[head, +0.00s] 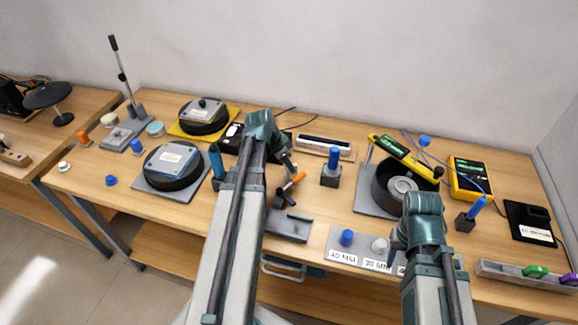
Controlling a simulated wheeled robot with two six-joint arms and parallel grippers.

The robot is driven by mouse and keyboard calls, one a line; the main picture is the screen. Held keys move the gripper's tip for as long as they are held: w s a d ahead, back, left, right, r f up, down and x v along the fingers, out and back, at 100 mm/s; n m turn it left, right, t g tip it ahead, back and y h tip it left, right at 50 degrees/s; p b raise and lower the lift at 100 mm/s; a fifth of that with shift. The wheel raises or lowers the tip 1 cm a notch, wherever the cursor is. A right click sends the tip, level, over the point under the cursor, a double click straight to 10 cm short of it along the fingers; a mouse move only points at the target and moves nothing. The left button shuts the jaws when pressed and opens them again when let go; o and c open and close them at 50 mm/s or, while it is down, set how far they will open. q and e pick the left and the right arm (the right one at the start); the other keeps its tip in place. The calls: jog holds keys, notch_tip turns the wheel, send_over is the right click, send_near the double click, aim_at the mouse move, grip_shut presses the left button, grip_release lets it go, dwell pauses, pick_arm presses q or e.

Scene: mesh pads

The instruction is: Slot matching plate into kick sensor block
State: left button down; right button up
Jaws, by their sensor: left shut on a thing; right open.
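A grey slotted block (290,228), which looks like the kick sensor block, sits at the front middle of the bench. My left gripper (286,172) is above and behind it, mostly hidden by my arm. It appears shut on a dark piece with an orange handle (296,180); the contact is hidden. A grey rack (337,254) labelled 40 MM and 30 MM stands to the right. A third label is partly covered by my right arm, whose gripper fingers are hidden.
Round black pads stand left (170,181), back left (203,125) and right, under a tilted yellow meter (405,157). A blue-topped black block (331,172) stands behind the grey block. A tray (520,274) lies at the front right.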

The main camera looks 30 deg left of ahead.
pick_arm(q)
jog(key=c, duration=1.1)
grip_release()
jog(key=shift+f, duration=0.15)
pick_arm(e)
jog(key=shift+f, duration=0.1)
pick_arm(q)
jog(key=p+v, duration=1.1)
jog(key=v, duration=0.1)
jog(key=shift+r, duration=0.2)
pick_arm(e)
notch_tip(320, 180, up, 12)
jog(key=shift+f, duration=0.25)
